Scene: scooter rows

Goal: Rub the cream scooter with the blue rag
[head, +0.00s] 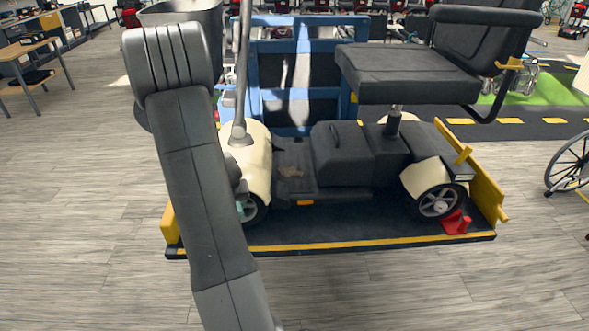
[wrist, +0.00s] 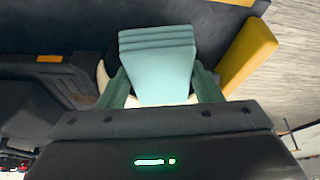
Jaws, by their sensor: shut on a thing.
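The cream scooter (head: 258,165) stands upright on a dark platform (head: 330,234), with cream fenders, a black floor and a black seat. My arm crosses in front of its left-end fender. My gripper (wrist: 160,78) is shut on the folded light blue rag (wrist: 157,65), held between two green fingers. A little of the rag also shows in the head view (head: 240,208), low beside the left wheel. Strips of cream bodywork (wrist: 103,73) show behind the fingers in the wrist view. I cannot tell whether the rag touches the scooter.
The platform has yellow side rails (head: 478,180) and a yellow front stripe. A red wheel chock (head: 456,222) sits by the right wheel. A blue frame (head: 272,90) stands behind. A wheelchair (head: 570,165) is at the right edge. The wooden floor in front is clear.

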